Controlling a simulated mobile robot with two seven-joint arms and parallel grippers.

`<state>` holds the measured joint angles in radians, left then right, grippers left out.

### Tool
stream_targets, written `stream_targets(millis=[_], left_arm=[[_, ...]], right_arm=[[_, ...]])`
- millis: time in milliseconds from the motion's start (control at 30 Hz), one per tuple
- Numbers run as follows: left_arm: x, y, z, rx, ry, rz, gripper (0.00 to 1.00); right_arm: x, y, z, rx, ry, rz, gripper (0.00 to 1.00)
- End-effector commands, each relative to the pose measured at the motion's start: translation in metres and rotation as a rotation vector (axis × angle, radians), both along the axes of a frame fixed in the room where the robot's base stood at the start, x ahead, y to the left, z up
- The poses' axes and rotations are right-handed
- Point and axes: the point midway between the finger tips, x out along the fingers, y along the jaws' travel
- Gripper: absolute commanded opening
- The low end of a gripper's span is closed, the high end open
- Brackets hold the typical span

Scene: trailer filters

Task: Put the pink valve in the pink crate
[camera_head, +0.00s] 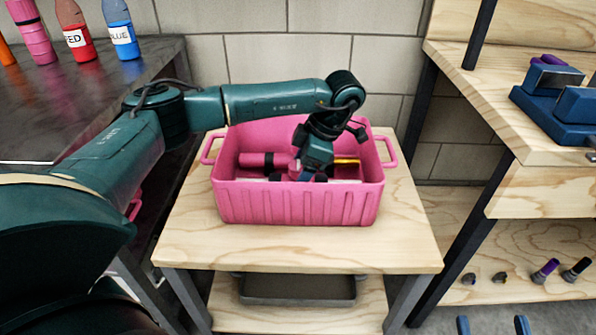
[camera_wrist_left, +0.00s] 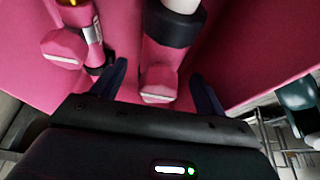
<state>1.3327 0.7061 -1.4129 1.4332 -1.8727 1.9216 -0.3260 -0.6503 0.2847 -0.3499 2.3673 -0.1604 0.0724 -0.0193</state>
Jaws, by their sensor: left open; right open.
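The pink crate (camera_head: 298,205) stands on the wooden table, with several parts inside. My left gripper (camera_head: 316,166) reaches down into it, its fingertips mostly hidden in the head view. In the left wrist view, the open left gripper (camera_wrist_left: 158,88) has its fingers either side of a pink-ended part with a black band and white body (camera_wrist_left: 160,72). Left of it lies a pink-ended part with a yellow section (camera_wrist_left: 68,46). I cannot tell which part is the pink valve. My right gripper (camera_head: 492,325) shows two blue fingertips, open and empty, at the bottom edge.
A dark counter (camera_head: 90,120) with red and blue bottles (camera_head: 123,38) is at left. A wooden workbench (camera_head: 480,90) with a blue device (camera_head: 560,105) is at right, with purple and black parts on its lower shelf (camera_head: 510,290). A grey tray (camera_head: 297,290) lies below the table.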

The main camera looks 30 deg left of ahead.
Motion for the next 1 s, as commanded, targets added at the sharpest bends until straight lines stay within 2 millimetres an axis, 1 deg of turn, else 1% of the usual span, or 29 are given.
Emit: stream_targets(millis=[33, 200, 300, 433, 500, 633, 1000], left_arm=[[0.002, -0.004, 0.013, -0.001, -0.002, 0.0, 0.73], [0.01, -0.016, 0.048, 0.0, -0.003, -0.001, 0.73], [0.014, -0.023, 0.068, 0.0, -0.002, -0.001, 0.73], [0.018, -0.029, 0.087, 0.0, -0.002, -0.001, 0.73], [0.02, -0.032, 0.093, 0.001, -0.002, -0.001, 0.73], [0.021, -0.034, 0.098, 0.001, -0.001, 0.001, 0.73], [0.021, -0.034, 0.097, 0.0, 0.0, 0.0, 0.73]], right_arm=[[0.0, 0.0, 0.004, -0.008, 0.0, -0.001, 0.55], [-0.003, -0.002, 0.002, -0.044, 0.01, -0.007, 0.55], [-0.004, -0.004, -0.001, -0.056, 0.028, -0.019, 0.55], [0.0, -0.01, -0.003, -0.06, 0.097, -0.048, 0.55], [0.0, -0.011, -0.003, -0.063, 0.121, -0.054, 0.55], [0.001, -0.012, -0.005, -0.064, 0.145, -0.06, 0.55], [0.001, -0.013, -0.005, -0.065, 0.149, -0.059, 0.55]])
